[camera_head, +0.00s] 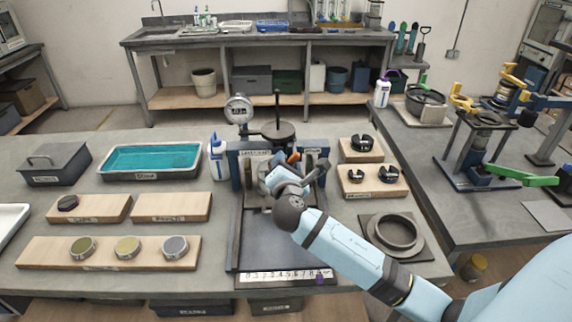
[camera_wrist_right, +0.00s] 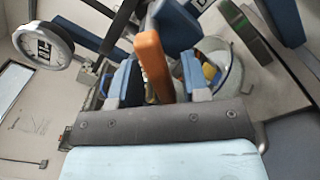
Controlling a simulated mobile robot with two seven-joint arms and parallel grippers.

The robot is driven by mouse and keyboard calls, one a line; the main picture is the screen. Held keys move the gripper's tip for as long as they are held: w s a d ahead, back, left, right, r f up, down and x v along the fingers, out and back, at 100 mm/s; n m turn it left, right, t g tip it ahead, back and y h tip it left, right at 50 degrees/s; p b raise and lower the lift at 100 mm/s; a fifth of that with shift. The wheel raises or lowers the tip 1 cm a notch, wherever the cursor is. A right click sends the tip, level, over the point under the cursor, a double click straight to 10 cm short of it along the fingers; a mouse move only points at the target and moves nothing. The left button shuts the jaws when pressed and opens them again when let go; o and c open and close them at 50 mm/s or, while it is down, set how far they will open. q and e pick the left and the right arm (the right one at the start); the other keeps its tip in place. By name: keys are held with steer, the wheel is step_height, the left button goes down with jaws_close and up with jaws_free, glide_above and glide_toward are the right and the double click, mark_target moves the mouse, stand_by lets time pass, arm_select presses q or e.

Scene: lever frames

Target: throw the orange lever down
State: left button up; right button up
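The orange lever (camera_head: 293,157) shows as a small orange piece on the blue-framed press in the middle of the bench, mostly hidden by my right gripper (camera_head: 284,172). In the right wrist view the orange lever (camera_wrist_right: 152,62) is a long bar running down between the two fingers of my right gripper (camera_wrist_right: 160,85). The fingers stand apart, with some gap beside the lever, so the gripper is open around it. Whether a finger touches it I cannot tell. My left gripper is not in view.
The press has a round dial gauge (camera_head: 239,109) at upper left and a blue frame (camera_head: 236,165). A white bottle (camera_head: 217,158) and teal tray (camera_head: 150,160) stand to the left. Wooden blocks (camera_head: 368,180) and a dark ring (camera_head: 397,232) lie to the right.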

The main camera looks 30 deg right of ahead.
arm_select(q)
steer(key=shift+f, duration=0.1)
arm_select(e)
jaws_close()
steer(key=shift+r+n+p, duration=0.1)
steer(key=shift+n+p, duration=0.2)
steer(key=shift+p, duration=0.35)
arm_select(q)
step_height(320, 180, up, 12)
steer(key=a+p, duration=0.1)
steer(key=p, duration=1.1)
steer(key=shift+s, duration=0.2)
arm_select(e)
steer(key=n, duration=0.2)
steer(key=d+n, duration=0.1)
steer(key=n, duration=0.2)
steer(key=s+d+f+n, duration=0.1)
steer(key=n, duration=0.1)
steer(key=shift+s+n, duration=0.1)
steer(key=shift+n, duration=0.3)
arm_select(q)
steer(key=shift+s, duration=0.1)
arm_select(e)
steer(key=shift+o, duration=0.2)
jaws_free()
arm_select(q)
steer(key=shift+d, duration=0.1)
